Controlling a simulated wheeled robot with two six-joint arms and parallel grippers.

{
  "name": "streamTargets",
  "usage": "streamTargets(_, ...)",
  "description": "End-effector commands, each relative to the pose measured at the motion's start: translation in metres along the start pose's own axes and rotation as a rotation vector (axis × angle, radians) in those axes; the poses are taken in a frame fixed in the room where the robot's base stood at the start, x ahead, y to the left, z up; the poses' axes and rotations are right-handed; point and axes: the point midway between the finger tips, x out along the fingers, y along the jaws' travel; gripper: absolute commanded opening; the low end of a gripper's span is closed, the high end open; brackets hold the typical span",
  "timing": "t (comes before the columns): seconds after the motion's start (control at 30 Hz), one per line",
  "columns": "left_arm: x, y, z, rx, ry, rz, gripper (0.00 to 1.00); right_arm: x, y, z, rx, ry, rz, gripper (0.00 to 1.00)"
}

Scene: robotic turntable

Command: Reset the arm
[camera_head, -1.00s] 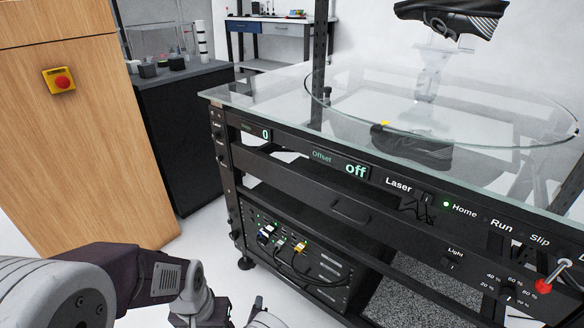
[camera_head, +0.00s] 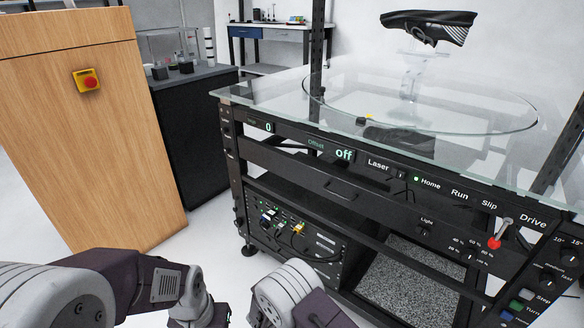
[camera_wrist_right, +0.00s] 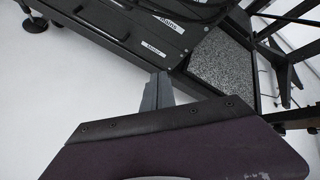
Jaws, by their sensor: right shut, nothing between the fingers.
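My right gripper (camera_wrist_right: 157,92) shows in the right wrist view as grey fingers pressed together, shut and empty. It is over the pale floor, beside the lower front of the black turntable rig as seen there. In the head view my left arm (camera_head: 120,285) comes in from the lower left and my right arm (camera_head: 290,295) rises from the bottom middle. The fingers of both grippers are out of the head view.
A wooden cabinet (camera_head: 80,150) with an emergency button (camera_head: 90,82) stands left. Floor is clear between.

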Motion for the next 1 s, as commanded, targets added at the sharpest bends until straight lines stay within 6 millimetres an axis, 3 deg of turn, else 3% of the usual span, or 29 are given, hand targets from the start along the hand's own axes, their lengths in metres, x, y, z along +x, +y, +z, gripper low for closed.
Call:
streamTargets(0.03, -0.007, 0.000, -0.001, 0.000, 0.000, 0.000, 0.36, -0.005, -0.031, 0.004, 0.139, 0.072, -0.031, 0.00)
streamTargets(0.07, -0.010, 0.000, -0.001, 0.000, 0.000, 0.000, 0.36, -0.009, -0.049, 0.002, 0.242, 0.125, -0.055, 0.00)
streamTargets(0.17, -0.022, 0.000, -0.002, 0.000, 0.000, 0.000, 0.36, -0.034, -0.122, -0.014, 0.700, 0.339, -0.174, 0.00)
streamTargets(0.2, -0.027, 0.001, -0.003, 0.000, 0.000, 0.000, 0.36, -0.050, -0.149, -0.024, 0.924, 0.430, -0.238, 0.00)
streamTargets(0.3, -0.037, 0.001, -0.004, 0.000, 0.000, 0.000, 0.36, -0.094, -0.197, -0.045, 1.466, 0.617, -0.408, 0.00)
streamTargets(0.5, -0.051, 0.001, -0.005, 0.000, 0.000, 0.000, 0.36, -0.163, -0.236, -0.061, 2.304, 0.827, -0.717, 0.00)
streamTargets(0.67, -0.061, 0.001, -0.006, 0.000, 0.000, 0.000, 0.36, -0.200, -0.253, -0.059, 2.842, 0.912, -0.947, 0.00)
streamTargets(0.7, -0.064, 0.001, -0.007, 0.000, 0.000, 0.000, 0.36, -0.207, -0.257, -0.057, -2.738, -0.854, 0.925, 0.00)
streamTargets(0.73, -0.072, 0.001, -0.007, 0.000, -0.001, 0.000, 0.36, -0.214, -0.263, -0.052, -2.677, -0.824, 0.914, 0.00)
streamTargets(0.8, -0.103, 0.002, -0.011, 0.000, 0.000, 0.000, 0.36, -0.232, -0.277, -0.033, -2.700, -0.840, 0.925, 0.00)
streamTargets(1.0, -0.171, 0.003, -0.018, 0.000, 0.000, 0.000, 0.36, -0.271, -0.313, 0.008, -2.706, -0.843, 0.927, 0.00)
